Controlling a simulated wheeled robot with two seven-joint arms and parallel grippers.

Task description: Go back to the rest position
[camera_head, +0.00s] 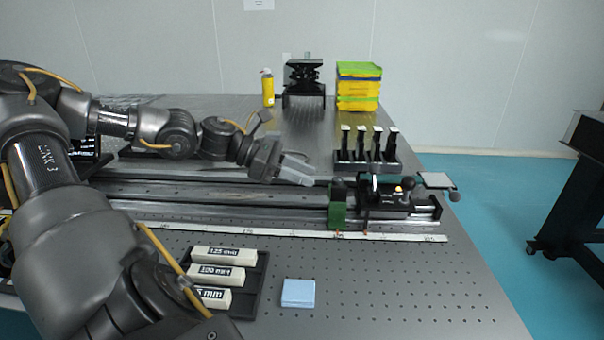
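My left gripper (306,174) reaches in from the left over the optical table (400,285). Its two pale fingers look apart, with nothing visible between them. It is above the far side of the long dark rail (240,194), left of the green block (338,207) on that rail. Whether the fingertips touch anything behind them I cannot tell. A large dark arm link of mine fills the left foreground. My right gripper is not in view.
A black carriage (397,202) with knobs sits at the rail's right end. Behind are a black rack (370,162), yellow-green bins (358,92), a black jack (304,85) and a yellow bottle (267,88). In front lie a labelled block tray (255,290) and a blue square (298,293).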

